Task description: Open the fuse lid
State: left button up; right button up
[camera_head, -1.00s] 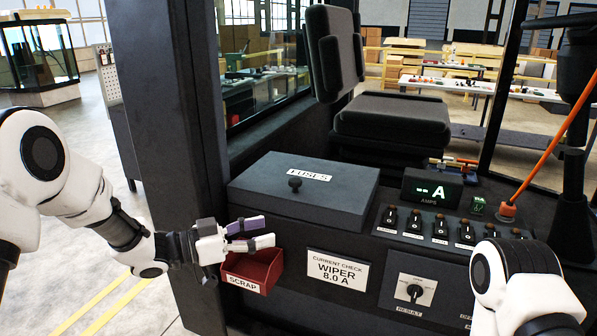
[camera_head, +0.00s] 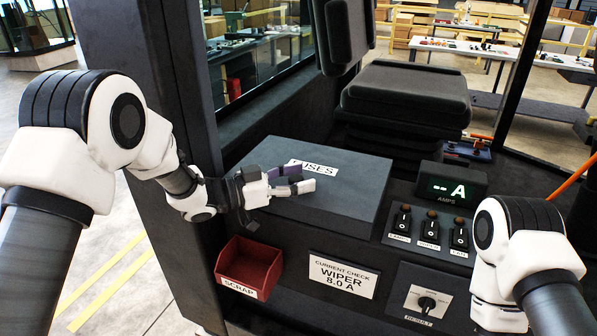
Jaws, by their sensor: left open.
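The dark grey fuse lid (camera_head: 350,178) lies flat and closed on its box in the middle of the view, with a white "FUSES" label partly covered. My left gripper (camera_head: 303,180) is over the left front part of the lid, its fingers apart and pointing right. The lid's round knob is hidden behind the gripper, and I cannot tell whether the fingers touch it. My right arm shows at the lower right, but its gripper is not in view.
A red scrap bin (camera_head: 249,266) is below the left gripper. A "WIPER 8.0 A" card (camera_head: 342,274), a result dial (camera_head: 427,303), switches (camera_head: 430,229) and an amps display (camera_head: 453,188) are on the console. A black seat (camera_head: 405,98) stands behind the lid; a dark pillar (camera_head: 140,60) is at left.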

aim_at(306, 176)
pick_arm(q)
jog(key=shift+s+a+r, duration=0.1)
jog(key=shift+s+a, duration=0.05)
jog(key=shift+a, duration=0.05)
jog(key=shift+s+a+r, duration=0.1)
jog(key=shift+s, duration=0.1)
jog(key=shift+c, duration=1.4)
jog(key=c, duration=0.5)
grip_shut()
jog(key=shift+n+g+y, duration=0.6)
jog(key=shift+n+y, duration=0.2)
jog(key=shift+n, duration=0.1)
jog(key=r+p, duration=0.2)
jog(key=p, duration=0.1)
jog(key=w+r+p, duration=0.1)
jog(key=r+p, duration=0.1)
jog(key=p, duration=0.1)
jog(key=r+p, duration=0.2)
jog(key=p, duration=0.1)
jog(key=shift+w+d+r+p, duration=0.25)
jog(key=shift+r+p, duration=0.05)
jog(key=w+d+r+n+g+y+p, duration=0.1)
jog(key=w+r+n+g+y+p, duration=0.1)
jog(key=w+r+p, duration=0.1)
jog(key=shift+w+d+r, duration=0.2)
jog(key=shift+w+r, duration=0.3)
jog(key=shift+r, duration=0.3)
